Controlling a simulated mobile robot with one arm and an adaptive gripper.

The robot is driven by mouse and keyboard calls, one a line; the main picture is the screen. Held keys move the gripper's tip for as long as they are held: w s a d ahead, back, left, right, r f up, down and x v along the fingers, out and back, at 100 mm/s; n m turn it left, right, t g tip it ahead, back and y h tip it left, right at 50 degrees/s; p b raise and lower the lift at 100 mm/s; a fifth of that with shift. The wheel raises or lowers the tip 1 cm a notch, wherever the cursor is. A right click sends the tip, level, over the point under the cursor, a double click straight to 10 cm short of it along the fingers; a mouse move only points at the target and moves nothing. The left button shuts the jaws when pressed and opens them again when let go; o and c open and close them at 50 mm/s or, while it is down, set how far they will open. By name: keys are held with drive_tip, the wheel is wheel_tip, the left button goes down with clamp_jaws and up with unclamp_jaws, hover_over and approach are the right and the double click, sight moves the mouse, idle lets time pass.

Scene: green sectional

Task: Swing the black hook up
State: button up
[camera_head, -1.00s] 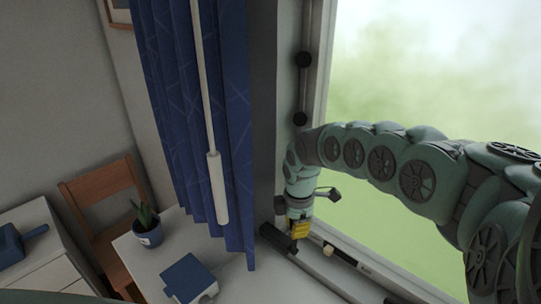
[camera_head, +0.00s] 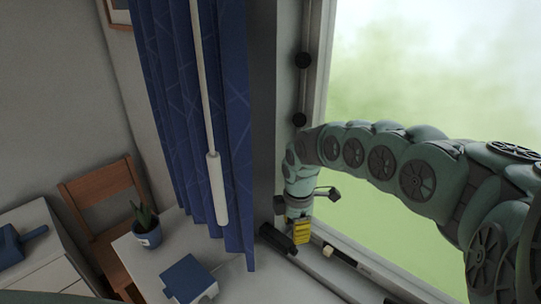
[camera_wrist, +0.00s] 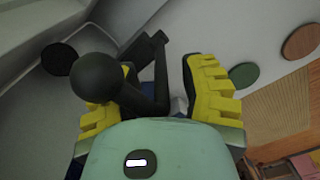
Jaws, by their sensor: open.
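The black hook (camera_wrist: 147,100) shows in the wrist view as dark bars with a round ball end (camera_wrist: 97,77). The ball covers part of the left yellow finger, and the bars run between the two fingers. My gripper (camera_wrist: 160,78) is open around the bars; I cannot tell whether either finger touches them. In the head view my gripper (camera_head: 299,231) is low by the window sill, with its yellow finger pads showing. A dark bar-shaped piece (camera_head: 277,239), probably the hook, lies just left of it. The hook's mount is not clear.
A blue curtain (camera_head: 200,120) with a white rod (camera_head: 216,185) hangs left of the gripper. A white table (camera_head: 160,262) holds a potted plant (camera_head: 147,234) and a blue box (camera_head: 187,277). The window (camera_head: 430,60) is behind my arm.

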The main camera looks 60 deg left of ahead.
drive_tip(key=r, duration=1)
drive_tip(key=shift+w, duration=0.2)
drive_tip(key=shift+s+r, duration=0.1)
drive_tip(key=shift+r, duration=0.8)
